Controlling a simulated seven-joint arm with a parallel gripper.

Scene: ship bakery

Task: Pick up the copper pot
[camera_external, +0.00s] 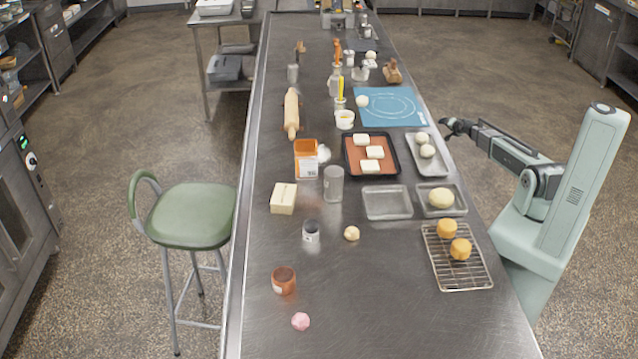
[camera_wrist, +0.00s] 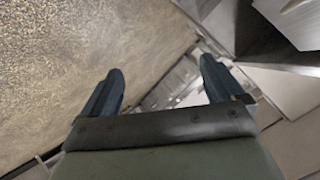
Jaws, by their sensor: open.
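The copper pot (camera_external: 284,280) looks like a small round copper-coloured pot with an open dark top. It stands upright near the front left of the long steel table in the external view. The wrist view does not show it. My gripper (camera_external: 449,129) is at the table's right edge, beside the tray of dough balls and far behind and to the right of the pot. In the wrist view my gripper (camera_wrist: 160,72) has its two fingers spread apart with nothing between them.
A pink lump (camera_external: 300,321) lies just in front of the pot. A small grey tin (camera_external: 311,232) and a dough piece (camera_external: 351,233) lie behind it. A cooling rack (camera_external: 448,282) and trays line the table's right side. The front middle of the table (camera_external: 380,310) is clear.

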